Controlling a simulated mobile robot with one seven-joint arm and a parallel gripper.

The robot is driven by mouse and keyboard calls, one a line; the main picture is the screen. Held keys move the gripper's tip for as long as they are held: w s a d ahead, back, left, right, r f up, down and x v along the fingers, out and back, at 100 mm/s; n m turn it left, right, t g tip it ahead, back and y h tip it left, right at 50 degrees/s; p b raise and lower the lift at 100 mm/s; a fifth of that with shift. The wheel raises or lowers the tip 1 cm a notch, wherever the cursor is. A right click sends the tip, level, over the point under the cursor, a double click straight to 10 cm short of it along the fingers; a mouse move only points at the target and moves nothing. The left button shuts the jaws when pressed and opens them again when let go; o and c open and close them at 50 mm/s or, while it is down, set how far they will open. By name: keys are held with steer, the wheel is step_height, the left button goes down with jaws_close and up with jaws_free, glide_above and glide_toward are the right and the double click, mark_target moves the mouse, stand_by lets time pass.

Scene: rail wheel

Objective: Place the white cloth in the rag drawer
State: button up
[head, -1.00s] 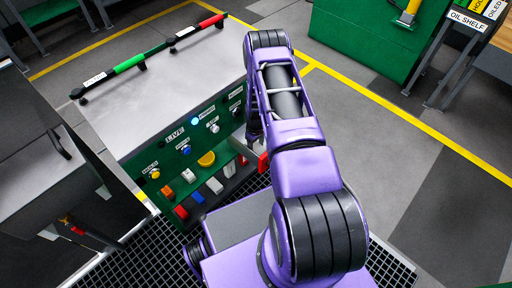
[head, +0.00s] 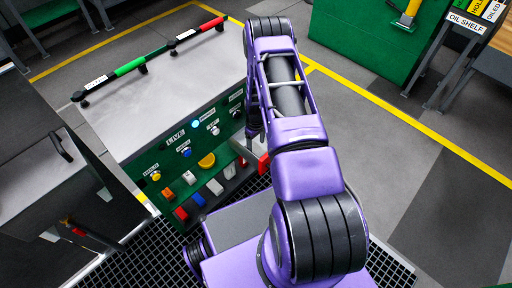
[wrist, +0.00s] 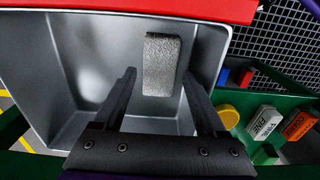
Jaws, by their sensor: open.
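In the wrist view a pale grey-white, rough-textured folded piece (wrist: 162,52), which looks like the white cloth, lies inside an open grey metal drawer (wrist: 88,45) with a red front edge. No label shows on this drawer. My gripper (wrist: 159,82) is open above the drawer, its two dark fingers apart. The cloth shows beyond and between the fingertips; I cannot tell how far below them it is. In the head view my gripper (head: 253,130) is mostly hidden by my arm, and only the drawer's red front (head: 263,164) shows clearly.
The drawer opens from the right of a green control panel (head: 150,165) with several buttons and coloured switches. The grey top (head: 160,75) carries a green and a red handle. A dark cabinet (head: 40,150) stands at left. The floor at right is open.

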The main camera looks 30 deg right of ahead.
mark_target(256, 149)
step_height(256, 149, up, 8)
steer(key=shift+p, duration=0.4)
